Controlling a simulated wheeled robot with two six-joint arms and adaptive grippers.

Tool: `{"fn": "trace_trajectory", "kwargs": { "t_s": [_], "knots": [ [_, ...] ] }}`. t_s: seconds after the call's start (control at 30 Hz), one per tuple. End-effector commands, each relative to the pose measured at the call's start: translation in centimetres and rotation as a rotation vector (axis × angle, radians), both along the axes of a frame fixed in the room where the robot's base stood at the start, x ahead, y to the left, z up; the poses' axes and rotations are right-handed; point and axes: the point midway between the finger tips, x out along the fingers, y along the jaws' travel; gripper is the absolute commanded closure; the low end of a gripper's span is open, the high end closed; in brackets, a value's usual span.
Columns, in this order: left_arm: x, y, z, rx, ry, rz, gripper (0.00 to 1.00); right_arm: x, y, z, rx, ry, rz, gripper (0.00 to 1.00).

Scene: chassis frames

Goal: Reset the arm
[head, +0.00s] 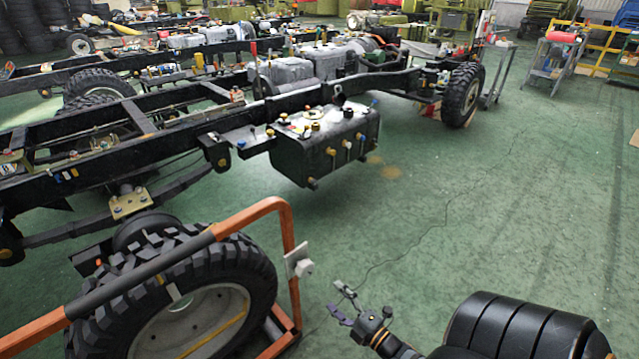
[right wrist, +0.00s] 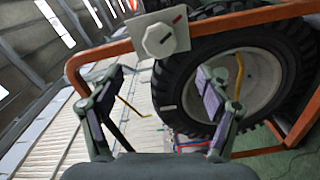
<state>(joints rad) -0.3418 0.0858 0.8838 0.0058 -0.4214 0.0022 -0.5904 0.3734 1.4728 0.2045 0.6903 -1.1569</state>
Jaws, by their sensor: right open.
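My right gripper (head: 338,298) is in the lower middle of the head view, over the green floor. It is right of the orange frame and clear of it. In the right wrist view its two fingers (right wrist: 160,85) stand wide apart with nothing between them. Part of my right arm shows at the bottom right of the head view. My left gripper is not in the head view.
An orange tube frame (head: 282,222) stands around a large tyre (head: 110,320) at the lower left. A pale plate with a white knob (head: 303,267) is fixed to its post. A truck chassis with a black tank (head: 325,150) stands behind. Open floor (head: 480,210) lies right.

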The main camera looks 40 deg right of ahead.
Motion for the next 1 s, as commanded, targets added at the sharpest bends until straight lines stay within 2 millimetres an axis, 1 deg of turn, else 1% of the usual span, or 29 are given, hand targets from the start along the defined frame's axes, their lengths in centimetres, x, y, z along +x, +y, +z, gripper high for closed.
{"fn": "trace_trajectory", "kwargs": {
  "t_s": [0.2, 0.27, 0.33, 0.37, 0.43, 0.47, 0.5, 0.57, 0.6, 0.67, 0.7, 0.77, 0.8, 0.87, 0.93, 0.97, 1.0],
  "knots": [
    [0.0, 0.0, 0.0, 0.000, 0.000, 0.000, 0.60, 0.0, 0.0, -0.1, 0.001, 0.002, 0.000, 0.23],
    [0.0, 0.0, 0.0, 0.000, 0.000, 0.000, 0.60, 0.0, -0.1, -0.7, 0.015, 0.024, -0.007, 0.23],
    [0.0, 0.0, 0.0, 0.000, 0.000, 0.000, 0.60, -0.3, -0.3, -3.1, 0.070, 0.102, -0.031, 0.23],
    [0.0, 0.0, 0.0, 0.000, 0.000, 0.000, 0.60, -0.5, -0.5, -4.7, 0.108, 0.156, -0.050, 0.23],
    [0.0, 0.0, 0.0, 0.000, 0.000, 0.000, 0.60, -1.7, -0.8, -9.6, 0.233, 0.318, -0.120, 0.23],
    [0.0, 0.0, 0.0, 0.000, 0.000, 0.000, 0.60, -2.5, -0.8, -12.0, 0.296, 0.399, -0.161, 0.23],
    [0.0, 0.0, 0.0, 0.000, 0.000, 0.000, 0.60, -3.8, -0.7, -15.1, 0.381, 0.505, -0.223, 0.23],
    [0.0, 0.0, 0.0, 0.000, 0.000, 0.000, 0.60, -6.1, -0.4, -19.2, 0.498, 0.648, -0.323, 0.23],
    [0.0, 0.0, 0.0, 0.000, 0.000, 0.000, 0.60, -7.7, 0.0, -21.5, 0.565, 0.731, -0.390, 0.23],
    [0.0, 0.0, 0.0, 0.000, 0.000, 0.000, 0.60, -10.1, 0.7, -24.3, 0.655, 0.841, -0.491, 0.23],
    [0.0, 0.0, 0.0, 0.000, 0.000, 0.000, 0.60, -11.7, 1.2, -26.0, 0.707, 0.906, -0.559, 0.23],
    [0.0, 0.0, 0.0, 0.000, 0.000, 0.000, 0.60, -14.1, 2.0, -28.0, 0.775, 0.994, -0.660, 0.23],
    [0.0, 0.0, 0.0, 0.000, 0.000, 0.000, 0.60, -15.7, 2.6, -29.2, 0.816, 1.047, -0.728, 0.23],
    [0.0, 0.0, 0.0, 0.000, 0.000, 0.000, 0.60, -18.1, 3.6, -30.6, 0.869, 1.122, -0.832, 0.23],
    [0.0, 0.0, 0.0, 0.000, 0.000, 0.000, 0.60, -21.0, 4.9, -32.0, 0.921, 1.203, -0.959, 0.23],
    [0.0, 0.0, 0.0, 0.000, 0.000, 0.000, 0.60, -22.2, 5.5, -32.4, 0.941, 1.233, -1.015, 0.23],
    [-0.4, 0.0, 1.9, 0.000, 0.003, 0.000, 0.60, -22.8, 5.5, -30.5, 0.944, 1.242, -1.036, 0.23]
  ]
}}
